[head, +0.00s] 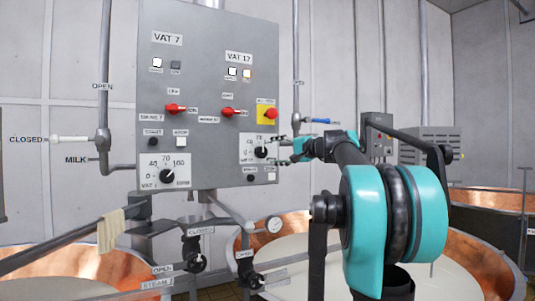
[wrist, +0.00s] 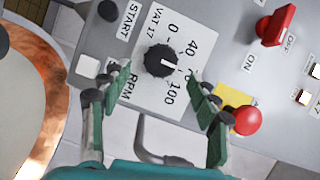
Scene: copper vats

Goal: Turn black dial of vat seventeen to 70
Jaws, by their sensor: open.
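The black dial of vat 17 (wrist: 160,60) sits on a white scale plate (wrist: 150,95) marked VAT 17 and RPM in the wrist view. Its white pointer line points right in the picture, roughly between the 40 and the partly covered 70; I cannot read it exactly. In the head view the dial (head: 261,152) is at the lower right of the grey panel. My gripper (wrist: 145,88) is open, its fingers spread on either side of the dial's plate and apart from the dial. In the head view my gripper (head: 281,150) is just right of the dial.
The panel (head: 208,60) also holds the vat 7 dial (head: 167,176), red switches (head: 228,112) and a red button on yellow (head: 270,114). In the wrist view a red button (wrist: 246,121) is close to the right finger. Copper vats (head: 475,248) and pipes stand below.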

